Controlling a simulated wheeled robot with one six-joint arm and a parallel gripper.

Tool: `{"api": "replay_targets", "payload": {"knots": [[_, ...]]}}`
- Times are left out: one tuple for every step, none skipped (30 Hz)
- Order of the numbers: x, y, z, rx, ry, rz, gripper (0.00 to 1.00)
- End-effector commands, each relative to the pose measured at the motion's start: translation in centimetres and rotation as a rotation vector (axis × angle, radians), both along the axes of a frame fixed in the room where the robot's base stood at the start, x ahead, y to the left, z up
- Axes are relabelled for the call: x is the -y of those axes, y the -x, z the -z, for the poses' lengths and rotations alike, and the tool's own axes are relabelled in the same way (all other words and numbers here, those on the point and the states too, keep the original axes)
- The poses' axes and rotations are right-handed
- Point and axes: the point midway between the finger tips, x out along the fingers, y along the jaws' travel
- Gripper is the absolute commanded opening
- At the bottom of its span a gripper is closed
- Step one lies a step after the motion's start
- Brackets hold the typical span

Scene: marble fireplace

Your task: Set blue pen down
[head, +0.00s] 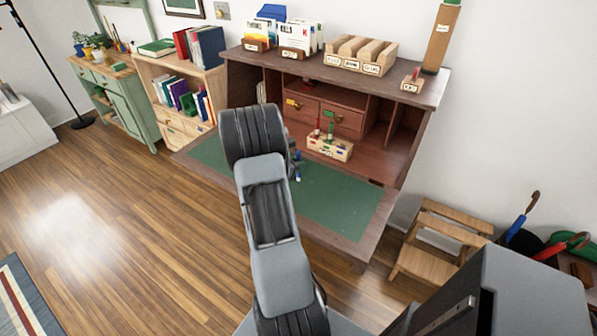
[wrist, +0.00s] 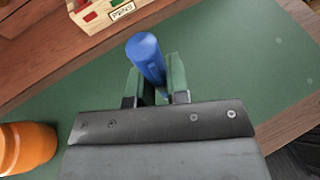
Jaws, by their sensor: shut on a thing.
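The blue pen (wrist: 146,58) stands roughly upright between the fingers of my gripper (wrist: 160,82) in the wrist view. The green-padded fingers are shut on it, over the green desk surface (wrist: 230,65). In the head view a small blue part of the pen (head: 297,166) shows beside my arm, which hides most of my gripper. I cannot tell whether the pen's lower end touches the desk. A wooden pen holder (head: 330,148) with red and green pens stands at the back of the desk; its labelled front also shows in the wrist view (wrist: 122,12).
An orange cylindrical object (wrist: 25,147) stands on the desk at the lower left of the wrist view. The desk's green mat (head: 345,205) is clear to the right. A wooden step stool (head: 440,240) and umbrellas (head: 525,225) stand right of the desk.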

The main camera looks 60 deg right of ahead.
Motion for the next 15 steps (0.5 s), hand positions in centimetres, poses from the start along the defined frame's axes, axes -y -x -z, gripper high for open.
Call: {"api": "replay_targets", "payload": {"knots": [[0.0, 0.0, 0.9, -0.005, -0.004, 0.001, 0.0], [0.0, 0.0, 1.3, -0.004, -0.004, 0.001, 0.0], [0.0, 0.0, 1.8, -0.004, -0.004, 0.0, 0.0], [0.0, 0.0, 2.1, -0.004, -0.003, 0.0, 0.0], [0.0, 0.0, 2.4, -0.003, -0.003, -0.001, 0.0], [0.0, 0.0, 2.7, -0.004, -0.003, 0.0, 0.0], [0.0, 0.0, 2.9, -0.003, -0.002, 0.0, 0.0], [0.0, 0.0, 3.0, -0.001, -0.001, 0.001, 0.0], [0.0, 0.0, 3.1, 0.0, 0.0, 0.001, 0.0], [0.0, 0.0, 3.1, 0.0, 0.0, 0.001, 0.0], [0.0, 0.0, 3.1, 0.0, 0.0, 0.001, 0.0], [0.0, 0.0, 3.1, 0.001, 0.0, 0.0, 0.0], [0.0, 0.0, 3.1, 0.0, 0.0, 0.0, 0.0], [0.0, 0.0, 3.1, 0.0, 0.0, 0.0, 0.0], [0.0, 0.0, 3.1, 0.0, 0.0, 0.0, 0.0]]}}
